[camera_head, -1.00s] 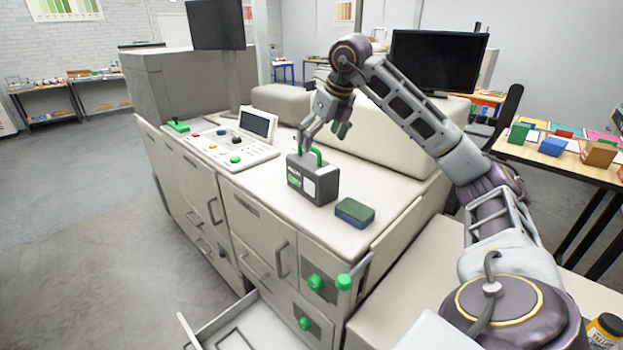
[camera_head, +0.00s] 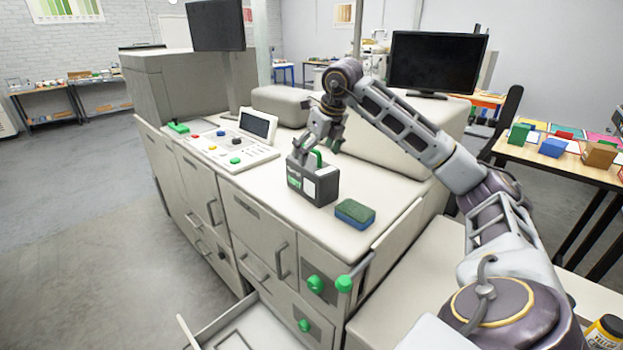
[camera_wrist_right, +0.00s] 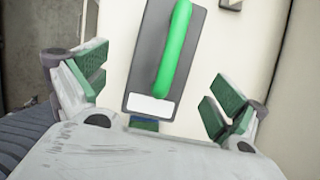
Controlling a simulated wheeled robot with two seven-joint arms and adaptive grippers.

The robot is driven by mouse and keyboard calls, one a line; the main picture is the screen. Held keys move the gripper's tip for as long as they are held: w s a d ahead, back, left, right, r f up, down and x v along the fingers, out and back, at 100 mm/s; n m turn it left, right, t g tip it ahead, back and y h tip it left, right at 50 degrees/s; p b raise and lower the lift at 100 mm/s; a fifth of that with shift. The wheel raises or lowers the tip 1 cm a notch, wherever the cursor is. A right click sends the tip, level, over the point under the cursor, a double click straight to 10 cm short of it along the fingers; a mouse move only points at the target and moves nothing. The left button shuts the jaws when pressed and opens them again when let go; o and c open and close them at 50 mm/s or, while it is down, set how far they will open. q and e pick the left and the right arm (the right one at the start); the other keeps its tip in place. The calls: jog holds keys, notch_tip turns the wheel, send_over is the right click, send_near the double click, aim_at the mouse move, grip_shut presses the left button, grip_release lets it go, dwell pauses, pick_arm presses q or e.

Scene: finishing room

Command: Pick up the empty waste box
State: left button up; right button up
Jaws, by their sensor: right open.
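The waste box (camera_head: 309,183) is a dark grey box with a green handle, a white label and green lettering. It stands upright on the light machine top. My right gripper (camera_head: 318,150) is directly above it, pointing down, with the fingertips close to the handle. In the right wrist view the box (camera_wrist_right: 150,84) and its green handle (camera_wrist_right: 175,50) lie ahead, between the spread green-padded fingers of the gripper (camera_wrist_right: 158,90). The jaws are open, and contact with the handle cannot be made out. The box's contents are hidden. My left gripper is not in view.
A green and blue sponge (camera_head: 355,213) lies just right of the box. A control panel (camera_head: 231,147) with buttons and a small screen is to its left. An open drawer (camera_head: 240,330) juts out below. A table with coloured blocks (camera_head: 553,147) stands at right.

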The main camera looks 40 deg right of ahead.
aim_at(313, 163)
jog(key=shift+x, duration=1.65)
jog(key=shift+w+d+f, duration=0.15)
jog(key=shift+w+f, duration=0.15)
jog(key=shift+f, duration=0.45)
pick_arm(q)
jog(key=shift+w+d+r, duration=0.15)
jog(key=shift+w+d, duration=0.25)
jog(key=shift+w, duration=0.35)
